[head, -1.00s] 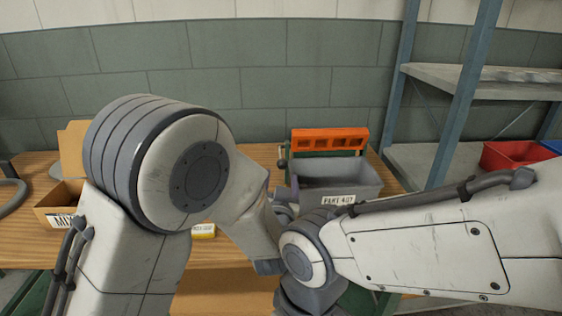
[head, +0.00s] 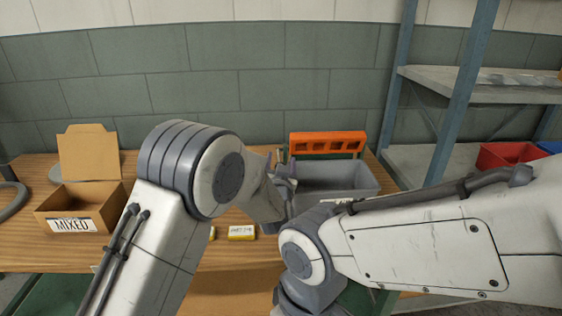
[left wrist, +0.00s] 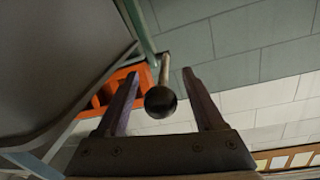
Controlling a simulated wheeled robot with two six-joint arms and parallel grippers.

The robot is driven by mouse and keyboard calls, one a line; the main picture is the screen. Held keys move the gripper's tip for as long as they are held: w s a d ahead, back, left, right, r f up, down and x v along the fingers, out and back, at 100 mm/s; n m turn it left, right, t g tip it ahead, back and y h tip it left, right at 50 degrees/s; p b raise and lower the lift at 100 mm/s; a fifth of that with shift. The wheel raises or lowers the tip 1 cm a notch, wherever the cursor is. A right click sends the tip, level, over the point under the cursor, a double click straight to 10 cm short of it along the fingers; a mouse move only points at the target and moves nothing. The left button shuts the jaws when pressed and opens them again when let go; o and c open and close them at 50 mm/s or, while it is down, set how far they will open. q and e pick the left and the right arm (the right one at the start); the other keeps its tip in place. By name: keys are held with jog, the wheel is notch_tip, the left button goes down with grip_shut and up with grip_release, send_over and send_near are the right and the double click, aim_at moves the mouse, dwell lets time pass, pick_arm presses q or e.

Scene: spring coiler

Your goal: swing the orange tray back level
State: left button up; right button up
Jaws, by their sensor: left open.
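The orange tray (head: 328,143) is tipped up steeply behind the grey bin (head: 345,178), its row of pockets facing me. It also shows in the left wrist view (left wrist: 125,77), at the left. My left gripper (head: 283,165) is at the bin's left end, just left of the tray. In the left wrist view, the open left gripper (left wrist: 160,73) has a dark round knob (left wrist: 160,102) on a pale rod between its fingers, with gaps on both sides. My right arm crosses the lower right of the head view; its gripper is not seen.
A cardboard box labelled MIXED (head: 80,207) stands at the left of the wooden table. A metal shelf (head: 470,85) with a red bin (head: 505,156) stands at the right.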

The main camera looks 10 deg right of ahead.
pick_arm(q)
jog(key=shift+c, duration=0.3)
grip_shut()
dwell(1.1)
